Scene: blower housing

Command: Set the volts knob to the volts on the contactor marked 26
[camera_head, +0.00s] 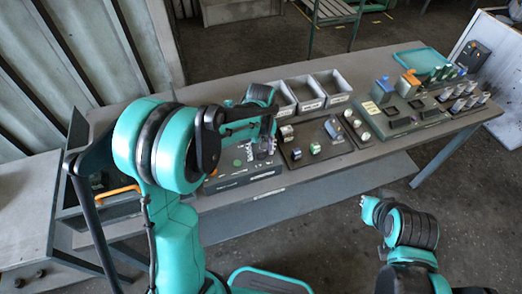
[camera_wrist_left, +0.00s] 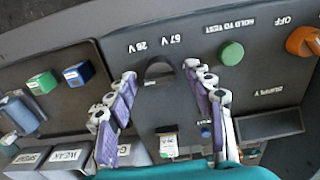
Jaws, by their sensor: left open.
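The volts knob (camera_wrist_left: 158,73) is dark and round on a grey control panel, with upside-down volt markings beside it. My left gripper (camera_wrist_left: 160,68) is open, its two fingers on either side of the knob; I cannot tell whether they touch it. In the head view my left gripper (camera_head: 264,142) is over the control panel (camera_head: 240,181) and hides part of it. Small blocks, perhaps contactors, sit on a dark board: a green one (camera_wrist_left: 42,83) and a blue one (camera_wrist_left: 78,74). I cannot read a 26 on any block. My right gripper (camera_head: 366,206) is small and unclear, off the table's front.
The panel also has a green button (camera_wrist_left: 231,53) marked hold to test, an orange knob (camera_wrist_left: 303,41) marked off, and a dark display (camera_wrist_left: 268,125). Grey bins (camera_head: 307,95) stand behind the boards. Fixtures and a teal tray (camera_head: 421,60) fill the table's right end.

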